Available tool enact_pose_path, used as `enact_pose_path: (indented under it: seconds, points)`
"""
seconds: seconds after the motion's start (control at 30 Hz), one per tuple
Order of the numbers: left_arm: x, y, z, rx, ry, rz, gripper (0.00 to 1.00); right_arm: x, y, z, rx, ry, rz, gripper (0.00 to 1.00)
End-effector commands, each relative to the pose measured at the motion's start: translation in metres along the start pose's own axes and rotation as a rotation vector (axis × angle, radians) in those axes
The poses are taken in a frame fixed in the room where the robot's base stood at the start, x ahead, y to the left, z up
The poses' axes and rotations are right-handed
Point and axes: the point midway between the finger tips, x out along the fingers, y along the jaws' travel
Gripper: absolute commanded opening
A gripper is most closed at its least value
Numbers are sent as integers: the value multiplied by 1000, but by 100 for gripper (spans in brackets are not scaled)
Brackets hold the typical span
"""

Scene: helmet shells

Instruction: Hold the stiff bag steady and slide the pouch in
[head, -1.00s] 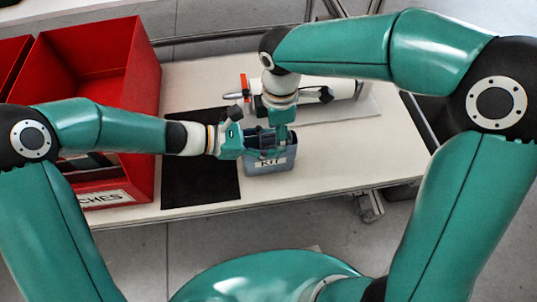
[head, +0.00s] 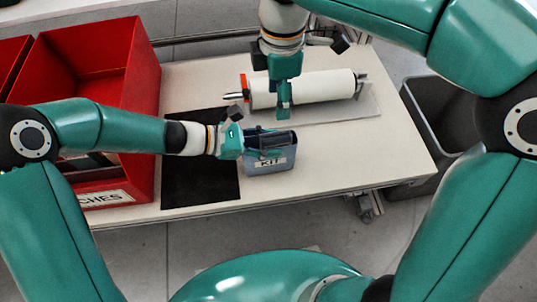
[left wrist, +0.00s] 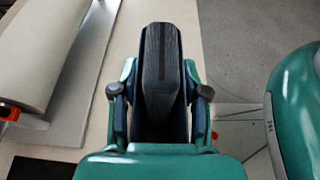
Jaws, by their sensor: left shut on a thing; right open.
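The stiff bag (head: 282,163), blue-grey with a KIT label, stands upright on the table beside the black mat. A dark pouch (head: 274,136) sits in its mouth with its top showing above the rim; its lower part is hidden. The pouch's dark ridged side also shows in the left wrist view (left wrist: 162,70). My left gripper (head: 246,143) is shut on the bag from the left, near its rim. My right gripper (head: 284,106) is open and empty, behind the bag and in front of the white roll, apart from the pouch.
A white roll (head: 315,87) on a holder lies behind the bag. A red bin (head: 145,75) stands at the left, by the black mat (head: 200,185). A grey bin (head: 425,110) stands beyond the table's right edge. The table is bare right of the bag.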

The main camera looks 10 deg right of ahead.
Motion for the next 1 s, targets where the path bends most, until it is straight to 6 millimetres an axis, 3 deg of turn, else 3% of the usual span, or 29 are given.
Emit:
enact_pose_path:
  seconds: [0.2, 0.23, 0.4, 0.77, 1.0]
  points:
    - [0, 0, 0, 0, 0, 0, 9, 0, 0, 0, 0, 0, 0, 59]
    - [0, 0, 0, 0, 0, 0, 48, 0, 0, 0, 0, 0, 0, 59]
    - [0, 0, 0, 0, 0, 0, 74, 0, 0, 0, 0, 0, 0, 59]
    - [-3, 0, 0, 0, 0, 1, 74, 0, 0, 0, 0, 0, 0, 59]
    - [-33, 1, 0, -1, -1, 4, 74, 0, 0, 0, 0, 0, 0, 59]
